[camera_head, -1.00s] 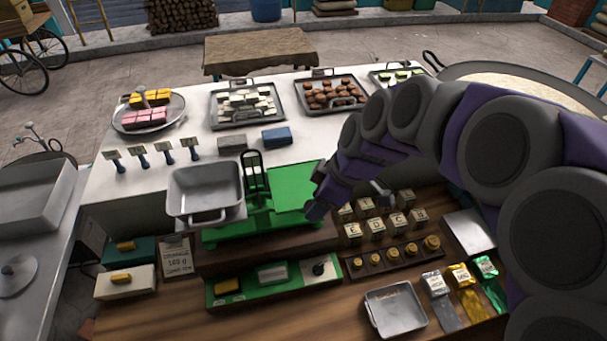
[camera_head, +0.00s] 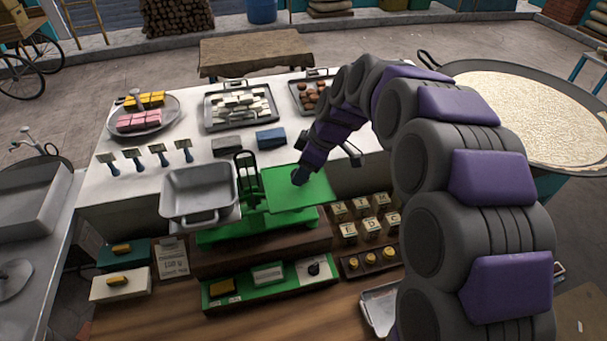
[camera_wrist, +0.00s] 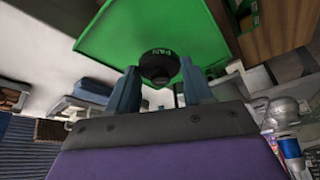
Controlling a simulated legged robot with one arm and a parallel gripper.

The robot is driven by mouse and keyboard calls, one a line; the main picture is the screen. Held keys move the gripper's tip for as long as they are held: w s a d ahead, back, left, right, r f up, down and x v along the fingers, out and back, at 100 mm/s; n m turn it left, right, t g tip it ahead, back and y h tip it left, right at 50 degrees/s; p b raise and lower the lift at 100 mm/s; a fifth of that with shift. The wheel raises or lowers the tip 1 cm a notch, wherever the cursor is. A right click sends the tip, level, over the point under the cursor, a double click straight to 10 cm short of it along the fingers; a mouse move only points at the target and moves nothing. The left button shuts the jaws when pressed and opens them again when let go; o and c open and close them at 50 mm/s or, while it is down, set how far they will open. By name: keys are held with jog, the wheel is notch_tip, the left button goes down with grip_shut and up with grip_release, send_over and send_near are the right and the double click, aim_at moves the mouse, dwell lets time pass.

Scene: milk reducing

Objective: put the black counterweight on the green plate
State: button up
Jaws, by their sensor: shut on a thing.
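The black counterweight (camera_wrist: 158,66) is a dark round piece with pale lettering, held between the two fingers of my gripper (camera_wrist: 155,86) in the wrist view. My gripper (camera_head: 300,178) is over the green plate (camera_head: 288,198) of the green scale in the head view. The plate fills the upper part of the wrist view (camera_wrist: 125,32) behind the counterweight. I cannot tell whether the counterweight touches the plate. The counterweight is hard to make out in the head view.
The metal pan (camera_head: 199,195) sits on the scale's left side, and the scale's black upright frame (camera_head: 246,165) stands between pan and plate. Small labelled weight blocks (camera_head: 349,231) are to the right.

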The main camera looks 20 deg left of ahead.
jog(key=x, duration=0.2)
jog(key=shift+a+f, duration=0.15)
jog(key=shift+f, duration=0.2)
jog(key=shift+a+f, duration=0.1)
jog(key=shift+a, duration=0.45)
jog(key=o, duration=1.1)
jog(key=shift+d, duration=0.55)
jog(key=shift+o, duration=0.4)
jog(key=shift+d+r, duration=0.2)
jog(key=shift+d, duration=0.2)
jog(key=shift+a, duration=0.1)
